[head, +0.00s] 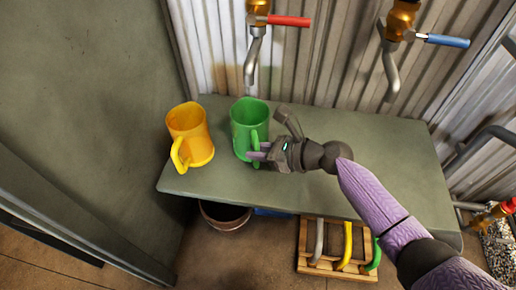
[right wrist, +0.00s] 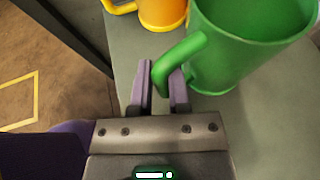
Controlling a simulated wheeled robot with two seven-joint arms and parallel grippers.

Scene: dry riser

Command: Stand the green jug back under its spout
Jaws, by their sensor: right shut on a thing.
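The green jug (head: 247,122) stands upright on the grey-green shelf (head: 330,155), below the spout (head: 251,65) of the red-handled tap (head: 290,21). Its handle faces my right gripper. My right gripper (head: 257,151) is shut on the jug's handle. In the right wrist view the green jug (right wrist: 240,50) fills the upper right, and its handle passes between the two fingers (right wrist: 160,88). The jug's base appears to rest on the shelf, but I cannot tell for sure. My left gripper is not in view.
A yellow jug (head: 190,135) stands close to the left of the green one, at the shelf's left end. A blue-handled tap (head: 445,41) hangs at the right. Below are a pot (head: 225,216) and a wooden rack (head: 305,262) with coloured handles. The shelf's right side is clear.

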